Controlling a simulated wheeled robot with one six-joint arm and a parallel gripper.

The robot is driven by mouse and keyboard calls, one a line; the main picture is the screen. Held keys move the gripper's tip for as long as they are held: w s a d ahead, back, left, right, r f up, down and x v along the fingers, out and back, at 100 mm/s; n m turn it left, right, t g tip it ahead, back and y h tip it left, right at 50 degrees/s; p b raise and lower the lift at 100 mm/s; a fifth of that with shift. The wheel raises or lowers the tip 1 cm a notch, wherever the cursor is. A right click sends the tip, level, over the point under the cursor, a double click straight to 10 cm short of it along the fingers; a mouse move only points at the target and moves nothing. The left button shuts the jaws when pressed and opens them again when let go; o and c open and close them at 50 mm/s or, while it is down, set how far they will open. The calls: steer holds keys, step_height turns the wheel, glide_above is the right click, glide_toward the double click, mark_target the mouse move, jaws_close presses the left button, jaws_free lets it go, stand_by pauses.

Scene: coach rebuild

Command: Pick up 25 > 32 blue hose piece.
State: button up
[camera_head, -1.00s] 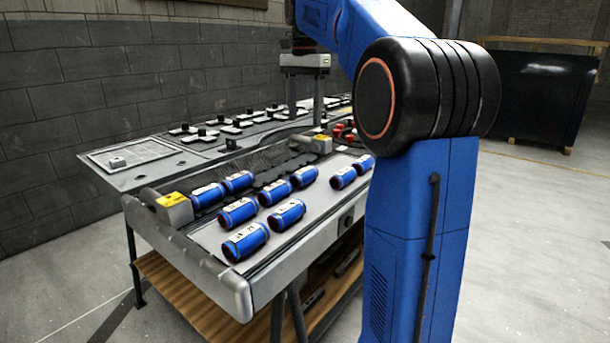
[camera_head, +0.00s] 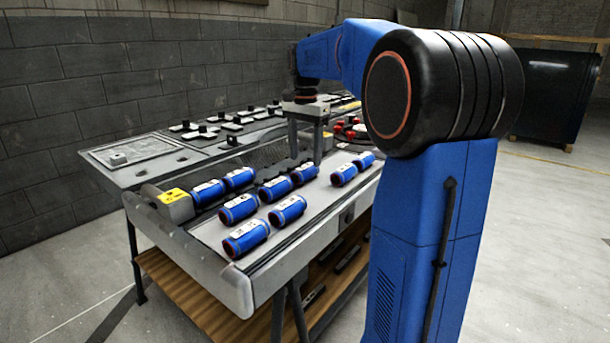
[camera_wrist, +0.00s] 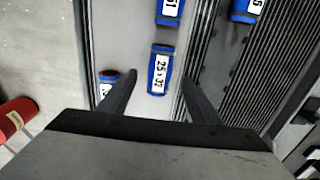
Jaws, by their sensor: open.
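The blue hose piece labelled 25 > 32 (camera_wrist: 159,70) lies on the bench's light surface in the wrist view, with its white label facing up. My gripper (camera_wrist: 159,77) is open and empty, with one finger on each side of this piece in the picture. The fingers seem to be above it, and I see no contact. In the head view my gripper (camera_head: 305,152) points down over the bench, behind the rows of blue pieces. The labels are too small there to tell which piece is 25 > 32.
Another blue piece labelled 51 (camera_wrist: 170,11) lies close above the target in the wrist view. One more (camera_wrist: 108,84) is partly hidden behind the left finger. A red cylinder (camera_wrist: 12,115) is at far left. Several blue pieces (camera_head: 245,238) lie on the bench (camera_head: 232,283).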

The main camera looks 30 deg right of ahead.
mark_target(305, 166)
steer(key=shift+a+f, duration=0.1)
steer(key=shift+f, duration=2.05)
steer(key=c, duration=1.2)
steer(key=shift+r, duration=0.1)
